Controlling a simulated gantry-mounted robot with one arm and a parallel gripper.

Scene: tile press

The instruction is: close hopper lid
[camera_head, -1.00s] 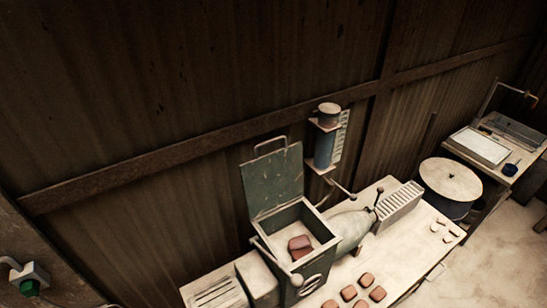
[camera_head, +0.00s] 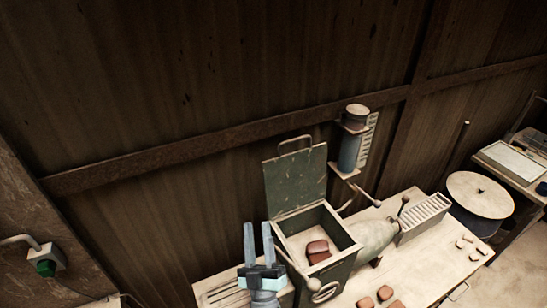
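The hopper (camera_head: 345,265) is a dark green square box with its top open, on the workbench. Its green lid (camera_head: 296,180) stands raised at the back edge, with a metal loop handle (camera_head: 295,141) on its top edge. Red-brown clay (camera_head: 318,250) lies inside the hopper. My gripper (camera_head: 257,226) is at the hopper's left front, fingers pointing up and apart, with nothing between them. It appears in front of and below the lid and does not seem to touch it.
A blue cylinder (camera_head: 351,150) with a scale hangs on the wall right of the lid. A lever with a ball end (camera_head: 376,203) is near it. A rounded press body (camera_head: 374,237) and a slatted rack (camera_head: 424,215) stand right of the hopper. Clay pieces (camera_head: 386,293) lie on the bench (camera_head: 437,259).

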